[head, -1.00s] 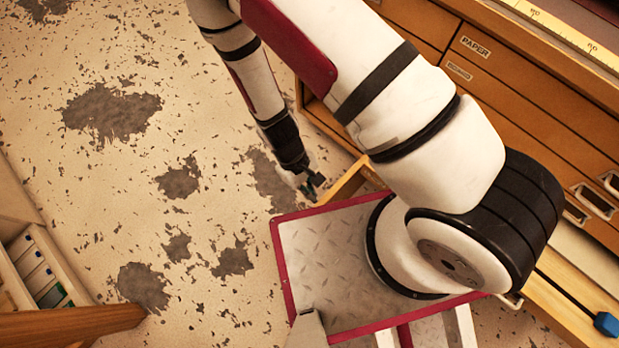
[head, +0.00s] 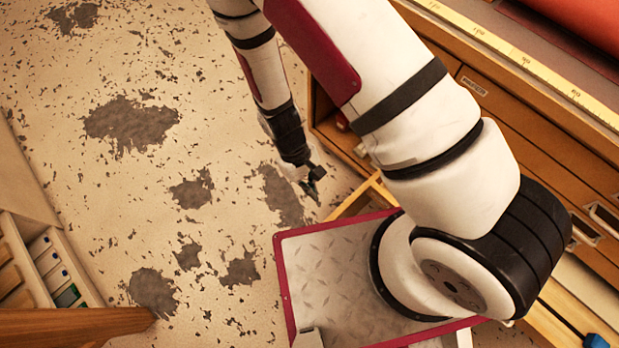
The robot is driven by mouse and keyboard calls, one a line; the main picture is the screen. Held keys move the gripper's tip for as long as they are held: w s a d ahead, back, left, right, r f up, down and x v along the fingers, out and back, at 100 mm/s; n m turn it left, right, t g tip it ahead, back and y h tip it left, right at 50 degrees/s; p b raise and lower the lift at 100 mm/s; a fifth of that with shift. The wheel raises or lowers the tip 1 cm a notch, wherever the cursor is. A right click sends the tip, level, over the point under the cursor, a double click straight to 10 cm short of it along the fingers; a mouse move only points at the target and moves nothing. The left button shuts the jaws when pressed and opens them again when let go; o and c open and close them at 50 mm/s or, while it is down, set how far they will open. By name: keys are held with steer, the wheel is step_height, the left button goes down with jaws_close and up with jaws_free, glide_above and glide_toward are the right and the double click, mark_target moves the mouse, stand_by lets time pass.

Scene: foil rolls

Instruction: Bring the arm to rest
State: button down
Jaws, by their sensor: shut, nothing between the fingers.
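My arm (head: 437,186) rises from my base plate at the lower right, reaches up past the top edge of the head view and comes back down at the upper middle. My gripper (head: 314,188) hangs at the end of the forearm, pointing down over the floor just above my base plate. It looks small and dark, with its fingers together and nothing visible in them.
A wooden cabinet with labelled drawers (head: 520,125) runs along the right, with a yellow ruler (head: 530,65) on its top edge. A wooden open drawer or frame (head: 362,197) juts out near my gripper. A rack (head: 52,262) stands at the lower left. Worn floor (head: 130,200) lies clear between.

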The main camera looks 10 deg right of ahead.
steer(key=shift+r, duration=0.1)
steer(key=w+d+r+m+t+y+p, duration=0.1)
steer(key=w+r+m+t+p, duration=0.15)
steer(key=r, duration=1.25)
steer(key=w+d+r+m+t+y+p, duration=0.15)
steer(key=w+r, duration=0.25)
steer(key=r, duration=1)
steer(key=s+d+r+m+t+p, duration=0.1)
steer(key=s+d+r, duration=0.2)
steer(key=s+r, duration=0.2)
steer(key=s+d+r+t+p, duration=0.1)
steer(key=s+d+r, duration=0.2)
steer(key=r, duration=0.8)
steer(key=s+d+r+m+t+p, duration=0.1)
steer(key=s+d+r+p, duration=0.1)
steer(key=s+d+r, duration=0.2)
steer(key=s+r, duration=0.3)
steer(key=r, duration=0.1)
steer(key=shift+r+m+t, duration=0.15)
steer(key=shift+m+t, duration=0.15)
steer(key=shift+t, duration=0.1)
steer(key=shift+s, duration=0.2)
